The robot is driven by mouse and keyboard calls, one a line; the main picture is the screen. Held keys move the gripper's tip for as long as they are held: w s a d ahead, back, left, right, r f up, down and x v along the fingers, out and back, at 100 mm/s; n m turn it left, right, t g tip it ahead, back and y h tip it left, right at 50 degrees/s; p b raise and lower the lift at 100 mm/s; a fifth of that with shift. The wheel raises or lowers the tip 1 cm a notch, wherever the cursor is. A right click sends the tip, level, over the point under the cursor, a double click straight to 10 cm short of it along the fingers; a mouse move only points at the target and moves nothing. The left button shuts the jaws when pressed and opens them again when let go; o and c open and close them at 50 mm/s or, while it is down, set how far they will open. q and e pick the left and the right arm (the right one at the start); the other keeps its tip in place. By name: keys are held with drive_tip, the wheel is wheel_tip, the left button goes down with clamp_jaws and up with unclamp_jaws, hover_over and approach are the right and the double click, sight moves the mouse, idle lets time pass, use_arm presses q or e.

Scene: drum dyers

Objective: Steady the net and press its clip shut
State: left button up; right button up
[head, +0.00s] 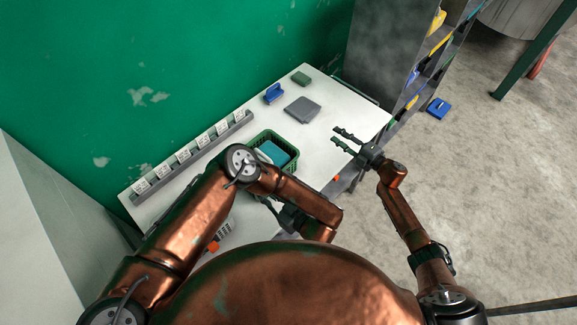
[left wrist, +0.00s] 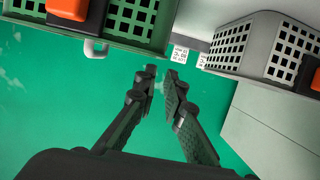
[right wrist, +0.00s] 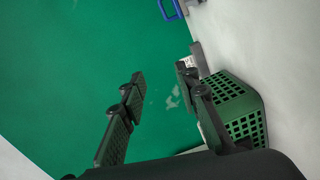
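A white perforated holder (head: 222,232) with an orange clip (head: 213,246) stands at the table's near end, partly hidden by my left arm. In the left wrist view, a white perforated body (left wrist: 262,45) with an orange part (left wrist: 315,78) is at right; a green perforated one (left wrist: 130,18) with an orange block (left wrist: 68,8) is at upper left. I cannot tell which is the net or whether a clip is shut. My left gripper (left wrist: 161,73) is partly open, empty and apart from both. My right gripper (head: 342,140) is open and empty near the table's right edge.
A green basket (head: 290,165) holding a teal thing (head: 273,152) is mid-table. A grey folded piece (head: 302,109), blue object (head: 273,93) and green block (head: 301,78) lie at the far end. A rack of cards (head: 191,159) lines the wall. Shelves (head: 405,60) stand beyond.

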drive_tip(key=s+a+r+n+g+y, duration=0.1)
drive_tip(key=s+a+r+n+g, duration=0.3)
drive_tip(key=a, duration=0.4)
drive_tip(key=s+a+r+n+g, duration=0.25)
drive_tip(key=a+n+g, duration=0.2)
drive_tip(key=a, duration=0.45)
drive_tip(key=s+a+r+n+g+y, duration=0.1)
drive_tip(key=s+a+r+n+g, duration=0.1)
drive_tip(key=s+a+n+g, duration=0.35)
drive_tip(key=s+a+f+n+h, duration=0.4)
drive_tip(key=s+a+n+h, duration=0.1)
drive_tip(key=n+h, duration=0.15)
use_arm(q)
drive_tip(key=x, duration=1.2)
drive_tip(key=shift+f, duration=0.1)
use_arm(e)
drive_tip(key=w+d+n+t+h, duration=0.1)
drive_tip(key=d+h, duration=0.6)
drive_tip(key=shift+w+f, duration=0.25)
drive_tip(key=shift+f, duration=0.1)
use_arm(q)
drive_tip(key=shift+c, duration=0.4)
clamp_jaws()
